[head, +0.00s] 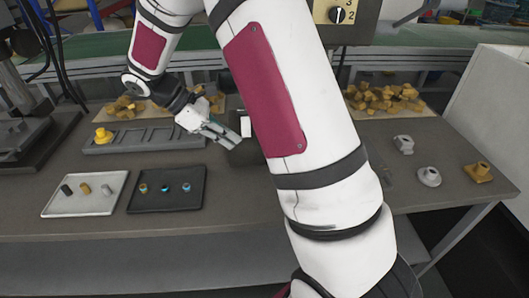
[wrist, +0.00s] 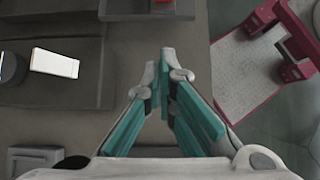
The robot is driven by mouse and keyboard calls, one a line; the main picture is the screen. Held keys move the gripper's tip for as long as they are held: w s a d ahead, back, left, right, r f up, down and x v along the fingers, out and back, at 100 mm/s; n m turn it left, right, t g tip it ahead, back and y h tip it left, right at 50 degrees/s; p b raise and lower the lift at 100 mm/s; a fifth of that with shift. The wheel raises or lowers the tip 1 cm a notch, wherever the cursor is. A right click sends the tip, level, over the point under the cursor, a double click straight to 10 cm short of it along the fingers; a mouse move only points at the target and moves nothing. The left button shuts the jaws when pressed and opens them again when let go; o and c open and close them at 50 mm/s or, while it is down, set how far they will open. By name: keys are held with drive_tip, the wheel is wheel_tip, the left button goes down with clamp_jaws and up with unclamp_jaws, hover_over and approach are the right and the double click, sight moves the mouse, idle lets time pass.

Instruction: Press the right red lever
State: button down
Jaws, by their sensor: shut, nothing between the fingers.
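No red lever can be made out in the head view; my white arm with dark red panels covers the middle of the bench. In the wrist view a tiny reddish piece (wrist: 162,2) shows at the top edge, too cut off to identify. My gripper (head: 236,141) hangs over the bench beside a dark unit (head: 245,155) that my arm partly hides. In the wrist view my gripper (wrist: 168,52) has its teal fingers brought together at the tips, with nothing between them. A white piece (wrist: 55,62) lies to their left, on or against the dark unit.
A grey slotted rack (head: 145,139) with a yellow part stands behind a white tray (head: 62,208) and a black tray (head: 142,207), each with small parts. Brown chunks (head: 385,99) lie at the back. Several fittings (head: 429,177) stand at right. The front bench strip is clear.

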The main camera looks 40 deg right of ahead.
drive_tip(key=s+d+f+p, duration=0.2)
drive_tip(key=s+d+f, duration=0.3)
drive_tip(key=d, duration=0.3)
drive_tip(key=shift+s+d+f, duration=0.25)
drive_tip(key=shift+s, duration=0.15)
drive_tip(key=shift+r, duration=0.1)
idle(0.4)
drive_tip(key=shift+s+d+r+y+p, duration=0.15)
drive_tip(key=shift+y+p, duration=0.15)
drive_tip(key=shift+p, duration=0.3)
